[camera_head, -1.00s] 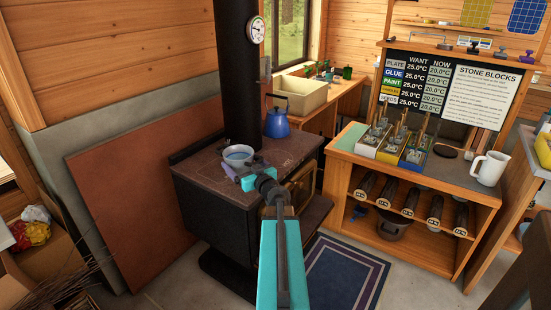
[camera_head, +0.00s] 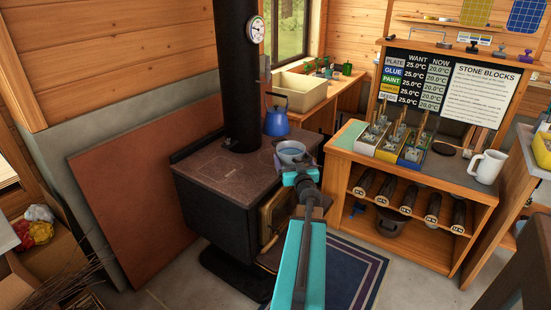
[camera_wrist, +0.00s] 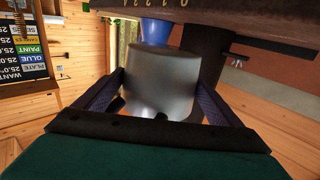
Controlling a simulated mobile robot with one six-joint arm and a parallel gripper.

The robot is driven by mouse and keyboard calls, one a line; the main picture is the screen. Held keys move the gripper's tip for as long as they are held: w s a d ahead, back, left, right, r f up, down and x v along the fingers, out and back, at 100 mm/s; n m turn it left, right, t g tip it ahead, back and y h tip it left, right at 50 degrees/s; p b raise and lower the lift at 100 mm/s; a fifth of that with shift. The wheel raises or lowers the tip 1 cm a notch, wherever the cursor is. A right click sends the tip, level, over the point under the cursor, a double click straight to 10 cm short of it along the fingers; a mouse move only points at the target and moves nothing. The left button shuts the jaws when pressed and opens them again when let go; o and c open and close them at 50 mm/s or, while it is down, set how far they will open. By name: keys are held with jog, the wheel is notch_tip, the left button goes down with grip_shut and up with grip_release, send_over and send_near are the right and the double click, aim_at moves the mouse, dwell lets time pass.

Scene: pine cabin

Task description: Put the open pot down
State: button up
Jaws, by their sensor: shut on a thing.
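The open pot (camera_head: 291,152) is a small grey-blue metal vessel with an open top. It appears upright in the head view, over the right edge of the black stove's top (camera_head: 222,168). My gripper (camera_head: 297,176) is shut on it from the near side. In the wrist view, which is turned over, the pot (camera_wrist: 165,75) shows as a plain grey wall between the two dark fingers of my gripper (camera_wrist: 160,90). I cannot tell how far the pot's underside is from the stove; no contact is visible.
A blue kettle (camera_head: 276,121) stands on the stove's back right, beside the black flue pipe (camera_head: 238,80). The left and middle of the stove top are clear.

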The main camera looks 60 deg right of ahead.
jog(key=shift+r, duration=0.15)
jog(key=shift+w+a+f+b+x, duration=0.25)
jog(key=shift+w+a+b+x, duration=0.1)
jog(key=shift+x, duration=2.05)
jog(key=shift+w+a+f+b+x, duration=0.25)
jog(key=shift+w+a+x, duration=0.05)
jog(key=shift+x, duration=2.1)
jog(key=shift+w+a+f+b+x, duration=0.25)
jog(key=shift+w+a+b+x, duration=0.1)
jog(key=shift+x, duration=2.05)
jog(key=shift+x, duration=0.8)
jog(key=shift+a+f+b, duration=0.15)
jog(key=shift+f+b, duration=0.65)
jog(key=shift+f, duration=1)
jog(key=shift+f, duration=0.15)
jog(key=o, duration=1.8)
jog(key=shift+f, duration=0.1)
